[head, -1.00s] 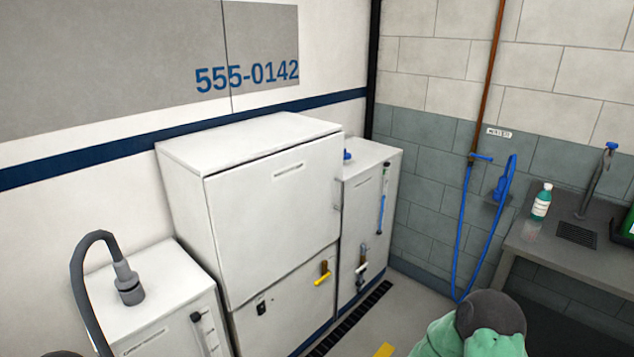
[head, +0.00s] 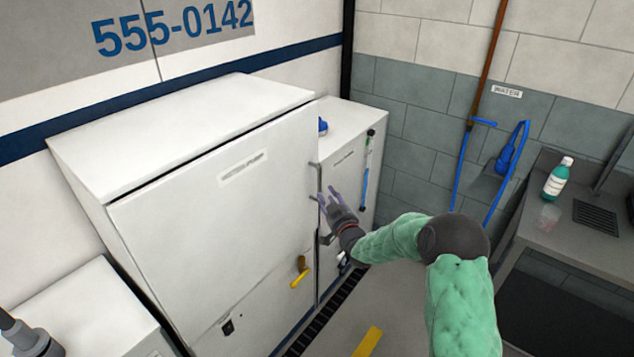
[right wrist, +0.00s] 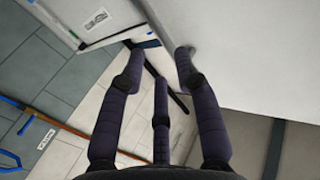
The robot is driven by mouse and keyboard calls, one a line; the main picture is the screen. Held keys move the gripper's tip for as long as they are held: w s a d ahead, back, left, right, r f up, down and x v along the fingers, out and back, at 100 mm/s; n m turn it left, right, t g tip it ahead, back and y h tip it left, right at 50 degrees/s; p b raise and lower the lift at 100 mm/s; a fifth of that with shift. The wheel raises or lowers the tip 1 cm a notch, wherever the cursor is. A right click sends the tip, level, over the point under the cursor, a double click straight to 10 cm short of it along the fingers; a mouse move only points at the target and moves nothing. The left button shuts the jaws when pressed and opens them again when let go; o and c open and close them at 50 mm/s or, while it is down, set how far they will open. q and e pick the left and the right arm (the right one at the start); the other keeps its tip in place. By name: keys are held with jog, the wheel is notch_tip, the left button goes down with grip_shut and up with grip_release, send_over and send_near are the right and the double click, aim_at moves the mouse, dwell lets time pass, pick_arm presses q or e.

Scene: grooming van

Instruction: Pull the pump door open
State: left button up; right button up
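The pump door (head: 215,195) is the large white upper door of the middle cabinet, with a small label near its top. It looks shut in the head view. A slim grey handle (head: 317,172) runs down its right edge. My right gripper (head: 328,197) is at that edge, its fingers beside the handle and partly covering it. In the right wrist view its fingers (right wrist: 157,60) are spread apart, close to a white panel (right wrist: 245,50). Nothing is clearly gripped; whether a finger touches the handle I cannot tell.
A yellow lever (head: 300,275) sticks out below the door. A narrower white cabinet (head: 345,150) stands close on the right. A grey counter (head: 545,235) with a green bottle (head: 557,178) is at the right. A blue hose (head: 461,165) hangs on the wall.

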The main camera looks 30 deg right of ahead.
aim_at(320, 183)
jog(key=shift+w+d+f+b, duration=0.1)
jog(key=shift+w+d+b, duration=0.2)
jog(key=shift+w, duration=1.05)
jog(key=shift+w+d+b, duration=0.25)
jog(key=shift+w, duration=1.15)
jog(key=shift+w+d+f+b, duration=0.1)
jog(key=shift+w+d+b, duration=0.2)
jog(key=shift+w, duration=1.05)
grip_shut()
